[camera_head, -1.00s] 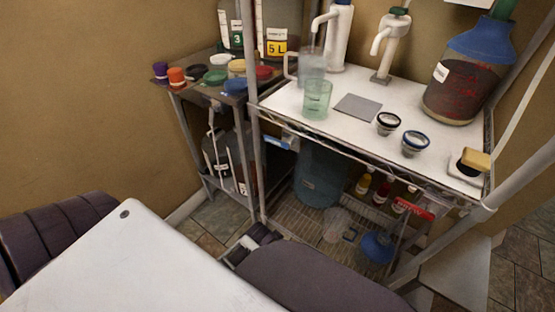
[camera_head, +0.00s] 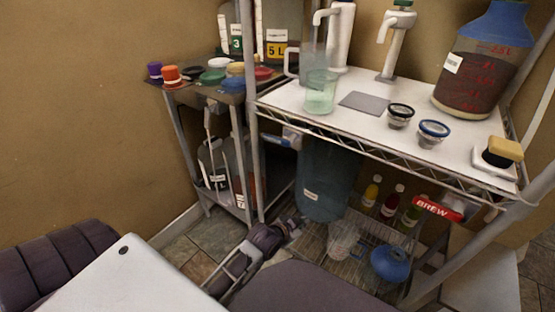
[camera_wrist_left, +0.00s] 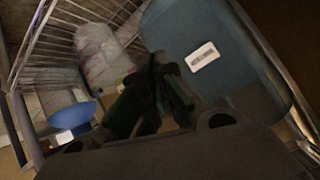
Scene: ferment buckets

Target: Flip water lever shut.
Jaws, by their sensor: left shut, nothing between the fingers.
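A blue lever-like piece (camera_head: 276,140) with a white part sits under the front left edge of the rack's top shelf; I take it to be the water lever. Whether it is on or off I cannot tell. My left gripper (camera_head: 292,226) is low at the front of the rack, well below this piece and in front of the blue tank (camera_head: 325,180). In the left wrist view its dark fingers (camera_wrist_left: 165,82) are together and empty, with the tank (camera_wrist_left: 225,85) close by. The lever does not show there. My right gripper is out of view.
A red BREW piece (camera_head: 438,208) hangs at the shelf's right. On top stand two white taps (camera_head: 337,35), a greenish beaker (camera_head: 320,95) and a large jar (camera_head: 477,75). Bottles and a blue round vessel (camera_head: 390,263) fill the lower shelf. Rack posts (camera_head: 250,110) flank the space.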

